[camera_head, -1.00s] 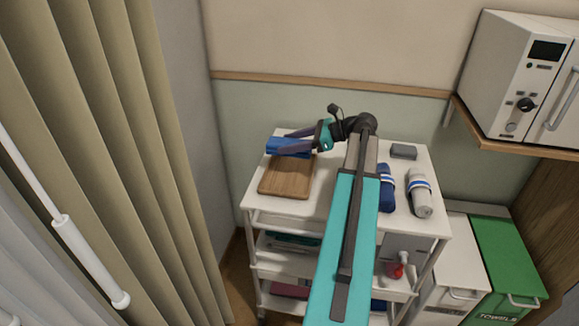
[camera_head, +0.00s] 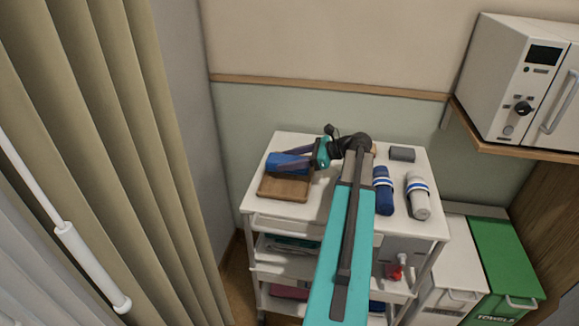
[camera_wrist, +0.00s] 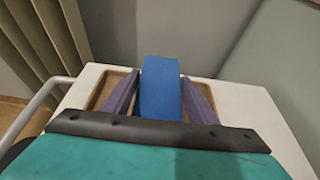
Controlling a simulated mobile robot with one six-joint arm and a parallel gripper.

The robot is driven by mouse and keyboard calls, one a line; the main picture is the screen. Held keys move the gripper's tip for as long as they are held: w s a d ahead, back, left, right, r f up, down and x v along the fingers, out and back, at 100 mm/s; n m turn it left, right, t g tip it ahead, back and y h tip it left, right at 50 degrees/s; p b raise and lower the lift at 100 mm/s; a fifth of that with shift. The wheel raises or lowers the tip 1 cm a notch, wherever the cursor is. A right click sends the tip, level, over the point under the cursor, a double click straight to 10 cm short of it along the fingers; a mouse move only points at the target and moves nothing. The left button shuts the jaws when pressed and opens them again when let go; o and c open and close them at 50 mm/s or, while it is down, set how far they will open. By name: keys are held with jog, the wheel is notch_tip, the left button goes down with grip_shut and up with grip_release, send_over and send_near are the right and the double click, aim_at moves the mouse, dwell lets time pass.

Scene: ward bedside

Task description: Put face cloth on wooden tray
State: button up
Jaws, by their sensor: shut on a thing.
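The face cloth (camera_head: 287,164) is a blue folded piece held between the purple fingers of my gripper (camera_head: 293,160). In the wrist view the cloth (camera_wrist: 161,90) sits between both fingers of my gripper (camera_wrist: 160,98). The wooden tray (camera_head: 284,189) is brown and lies on the left part of the white trolley top. The cloth is over the tray's back part and hides some of it. In the wrist view the tray (camera_wrist: 117,85) shows on both sides of the cloth. I cannot tell whether the cloth touches the tray.
A curtain (camera_head: 130,150) hangs at the left. A white cabinet (camera_head: 520,80) is on the shelf at the right.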

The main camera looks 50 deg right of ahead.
jog(key=shift+f, duration=1.55)
jog(key=shift+f+p, duration=0.1)
jog(key=shift+p, duration=0.2)
jog(key=o, duration=1)
jog(key=shift+s, duration=0.1)
jog(key=b+v, duration=0.2)
jog(key=v, duration=0.9)
jog(key=shift+b, duration=0.4)
jog(key=shift+s+d+r, duration=0.2)
jog(key=shift+s+r, duration=0.1)
jog(key=shift+r, duration=0.05)
